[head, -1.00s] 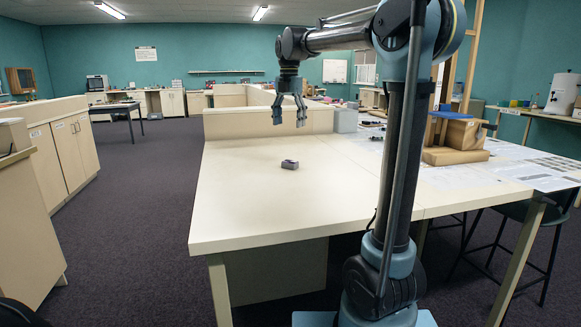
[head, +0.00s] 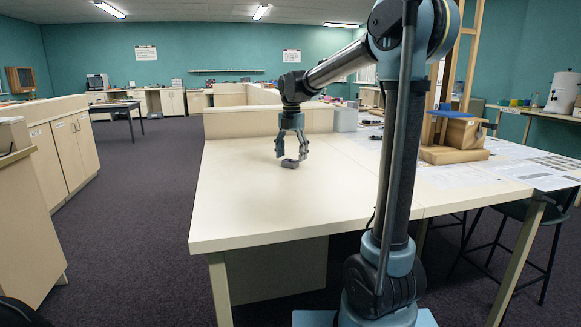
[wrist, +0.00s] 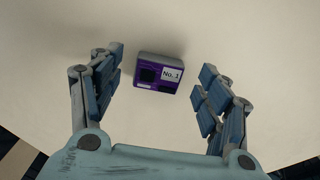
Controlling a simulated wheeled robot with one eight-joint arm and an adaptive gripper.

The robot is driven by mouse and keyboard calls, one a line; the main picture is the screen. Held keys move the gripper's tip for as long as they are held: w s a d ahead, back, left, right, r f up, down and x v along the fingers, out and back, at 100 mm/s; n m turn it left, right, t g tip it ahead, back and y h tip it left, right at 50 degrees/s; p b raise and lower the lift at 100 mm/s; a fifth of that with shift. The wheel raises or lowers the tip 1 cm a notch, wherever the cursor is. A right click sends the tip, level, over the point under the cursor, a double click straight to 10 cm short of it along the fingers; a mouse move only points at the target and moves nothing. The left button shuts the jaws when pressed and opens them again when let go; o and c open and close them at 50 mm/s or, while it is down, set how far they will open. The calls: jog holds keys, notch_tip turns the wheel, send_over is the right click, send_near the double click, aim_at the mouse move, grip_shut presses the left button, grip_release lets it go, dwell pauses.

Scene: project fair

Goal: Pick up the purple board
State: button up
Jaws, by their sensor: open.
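The purple board (wrist: 158,73) is a small block with a dark square and a white label reading "No. 1". It lies on the pale table (head: 240,205). In the head view the board (head: 289,164) is partly hidden by my gripper (head: 292,155), which points down over it. In the wrist view my gripper (wrist: 158,88) is open, with one finger on each side of the board. There is a clear gap between the board and each finger, and nothing is held.
A grey box (head: 345,119) stands at the table's back edge by a low beige partition (head: 240,124). Brown boxes (head: 458,138) and papers (head: 520,165) lie on the right. The table around the board is clear.

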jog(key=shift+f, duration=0.8)
jog(key=c, duration=1.2)
notch_tip(320, 180, up, 10)
